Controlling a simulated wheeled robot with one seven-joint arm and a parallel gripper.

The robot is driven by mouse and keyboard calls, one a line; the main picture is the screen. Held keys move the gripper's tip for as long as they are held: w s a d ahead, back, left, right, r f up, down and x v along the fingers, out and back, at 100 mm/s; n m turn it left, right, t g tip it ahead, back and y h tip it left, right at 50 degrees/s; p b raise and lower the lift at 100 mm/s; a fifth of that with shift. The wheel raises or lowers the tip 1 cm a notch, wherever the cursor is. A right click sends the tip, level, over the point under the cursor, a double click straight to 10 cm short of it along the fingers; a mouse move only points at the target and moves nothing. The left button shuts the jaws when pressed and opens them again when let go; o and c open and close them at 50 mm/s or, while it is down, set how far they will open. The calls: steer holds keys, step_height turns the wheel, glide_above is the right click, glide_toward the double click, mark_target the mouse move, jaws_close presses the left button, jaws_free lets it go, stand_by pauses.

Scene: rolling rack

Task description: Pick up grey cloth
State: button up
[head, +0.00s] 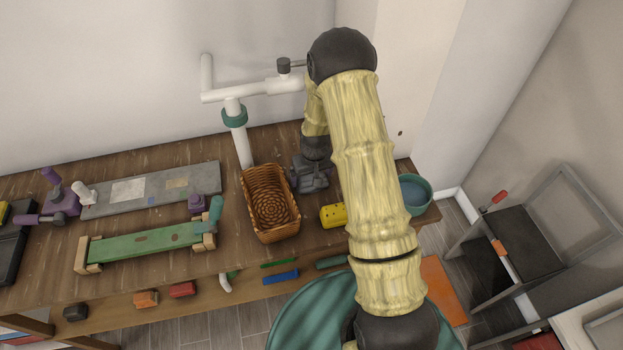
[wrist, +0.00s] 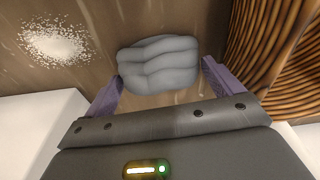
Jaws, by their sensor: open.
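The grey cloth (wrist: 158,62) is a folded, rounded bundle lying on the brown wooden bench top in the wrist view. My gripper (wrist: 162,72) is open, with its two purple fingers apart, one toward each side of the cloth. Nothing is held. I cannot tell how far the fingertips are above the bench. In the head view my gripper (head: 310,170) is low over the bench, just right of the wicker basket, and the cloth cannot be told clearly from it there.
The wicker basket (head: 247,205) stands close beside the gripper, also at the right of the wrist view (wrist: 262,50). A yellow block (head: 332,215) and a teal bowl (head: 427,187) are nearby. A white speckled patch (wrist: 55,40) marks the bench. A white pipe stand (head: 240,140) rises behind.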

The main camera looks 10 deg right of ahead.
stand_by(0.3)
steer(key=c, duration=1.1)
step_height(320, 180, up, 10)
steer(key=b, duration=0.2)
steer(key=shift+b, duration=0.4)
steer(key=shift+o, duration=0.9)
steer(key=shift+c, duration=0.2)
